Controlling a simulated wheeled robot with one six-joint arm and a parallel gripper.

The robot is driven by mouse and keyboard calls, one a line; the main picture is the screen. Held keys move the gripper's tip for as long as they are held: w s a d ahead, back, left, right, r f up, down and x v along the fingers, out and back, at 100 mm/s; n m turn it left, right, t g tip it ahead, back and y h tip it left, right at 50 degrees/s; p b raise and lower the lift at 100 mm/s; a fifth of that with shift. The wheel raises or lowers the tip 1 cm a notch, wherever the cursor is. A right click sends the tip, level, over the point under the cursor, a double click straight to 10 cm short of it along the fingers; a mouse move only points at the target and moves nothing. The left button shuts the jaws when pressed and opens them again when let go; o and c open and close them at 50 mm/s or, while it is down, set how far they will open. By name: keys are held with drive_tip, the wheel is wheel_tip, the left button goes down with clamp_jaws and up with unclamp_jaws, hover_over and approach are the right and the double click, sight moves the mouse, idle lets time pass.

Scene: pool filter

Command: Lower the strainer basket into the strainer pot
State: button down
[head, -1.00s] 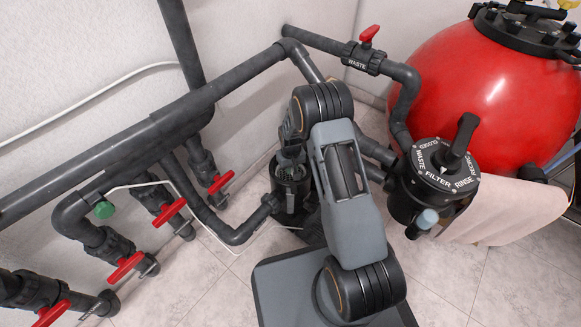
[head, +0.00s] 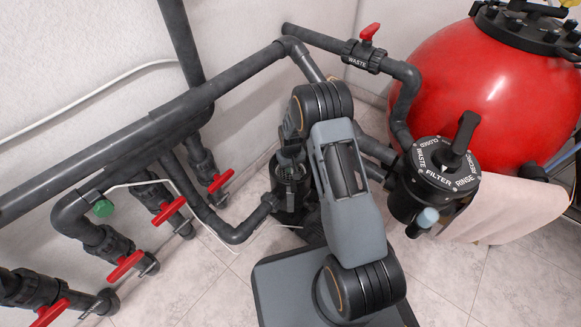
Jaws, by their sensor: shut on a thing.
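The dark strainer pot (head: 287,201) stands upright on the floor left of my arm, with a pipe joining it from the left. My gripper (head: 289,166) points down at the pot's open mouth and is partly hidden by my own wrist and arm. It is shut on the strainer basket, of which little can be made out in the dark mouth of the pot. I cannot tell how deep the basket sits or whether it touches the pot's wall.
Grey pipes with several red-handled valves (head: 168,211) run along the wall at the left. The multiport valve (head: 436,180) and red filter tank (head: 470,85) stand at the right. A thin white cable (head: 205,222) crosses the pipes near the pot. Tiled floor is free in front.

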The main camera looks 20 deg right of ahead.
drive_tip(key=shift+f, duration=0.2)
idle(0.5)
drive_tip(key=shift+f+b, duration=0.75)
drive_tip(key=shift+f, duration=0.1)
drive_tip(key=shift+r, duration=0.15)
drive_tip(key=c, duration=1)
unclamp_jaws()
drive_tip(key=shift+r, duration=0.1)
wheel_tip(320, 180, up, 7)
drive_tip(key=p, duration=0.5)
